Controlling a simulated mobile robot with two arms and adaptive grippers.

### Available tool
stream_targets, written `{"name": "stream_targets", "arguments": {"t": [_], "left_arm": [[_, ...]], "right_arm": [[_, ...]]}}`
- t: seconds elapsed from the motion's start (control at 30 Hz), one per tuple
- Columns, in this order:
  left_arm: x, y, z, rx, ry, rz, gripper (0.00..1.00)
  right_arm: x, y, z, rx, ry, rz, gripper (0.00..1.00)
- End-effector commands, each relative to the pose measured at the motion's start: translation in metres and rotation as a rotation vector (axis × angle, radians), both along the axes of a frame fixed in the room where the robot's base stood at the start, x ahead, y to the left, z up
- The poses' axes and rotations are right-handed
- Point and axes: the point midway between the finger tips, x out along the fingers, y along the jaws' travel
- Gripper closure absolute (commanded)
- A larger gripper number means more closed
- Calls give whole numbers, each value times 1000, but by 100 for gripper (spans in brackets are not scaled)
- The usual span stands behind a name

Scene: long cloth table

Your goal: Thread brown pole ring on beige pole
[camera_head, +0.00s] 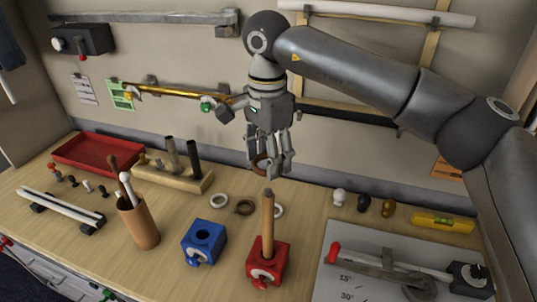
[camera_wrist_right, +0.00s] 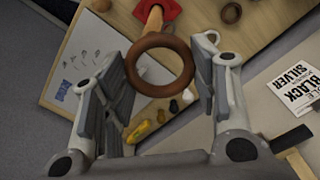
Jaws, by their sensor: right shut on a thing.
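My right gripper (camera_head: 271,170) is shut on a brown ring (camera_head: 258,164), held above the table, higher up in the picture than the top of the beige pole (camera_head: 268,222). The pole stands upright in a red block (camera_head: 262,264). In the right wrist view, the brown ring (camera_wrist_right: 131,66) lies between the two fingers of the gripper (camera_wrist_right: 160,72). There the beige pole (camera_wrist_right: 154,20) rises from the red block (camera_wrist_right: 168,8), seen just past the ring's far edge. The ring looks apart from the pole. My left gripper is not in view.
Another brown ring (camera_head: 243,208) and pale rings (camera_head: 219,201) lie behind the pole. A blue block (camera_head: 203,243) and a cup (camera_head: 138,226) stand to its left. A wooden rack (camera_head: 180,180) holds poles. A grey board with a clamp (camera_head: 392,269) lies right.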

Motion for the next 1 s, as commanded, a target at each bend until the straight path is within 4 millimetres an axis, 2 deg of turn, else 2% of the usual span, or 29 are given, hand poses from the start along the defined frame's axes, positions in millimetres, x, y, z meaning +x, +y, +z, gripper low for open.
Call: {"name": "stream_targets", "arguments": {"t": [0.43, 0.57, 0.8, 1.0], "left_arm": [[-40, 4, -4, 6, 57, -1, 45], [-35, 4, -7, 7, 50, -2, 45], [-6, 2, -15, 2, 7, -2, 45], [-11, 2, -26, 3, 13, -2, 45]], "right_arm": [[0, 0, -2, 0, 0, 0, 60], [0, 0, -6, -1, 1, 0, 60], [0, 0, -21, -1, 1, 0, 60], [0, 0, -35, -1, 1, 0, 60]]}}
